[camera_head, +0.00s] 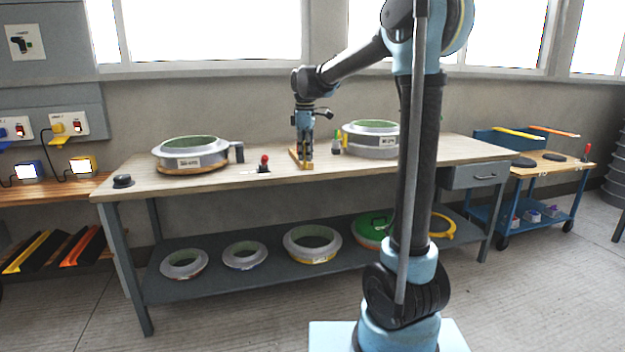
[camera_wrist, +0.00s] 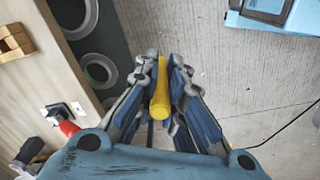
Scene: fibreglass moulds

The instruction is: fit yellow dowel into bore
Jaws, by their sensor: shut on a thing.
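My gripper (camera_wrist: 160,85) is shut on the yellow dowel (camera_wrist: 160,92), which stands out between the two fingers in the wrist view. In the head view my gripper (camera_head: 306,155) points down near the middle of the workbench, in front of a small wooden block (camera_head: 294,155). A wooden block (camera_wrist: 14,42) also shows at the upper left of the wrist view, apart from the dowel. In the wrist view the dowel lies over the floor beyond the bench edge.
On the workbench (camera_head: 240,178) stand a round mould (camera_head: 190,162) at left and another mould (camera_head: 372,150) at right. A red-knobbed thing (camera_head: 264,164) is left of my gripper. More ring moulds (camera_head: 312,240) lie on the lower shelf. A blue cart (camera_head: 545,180) stands at right.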

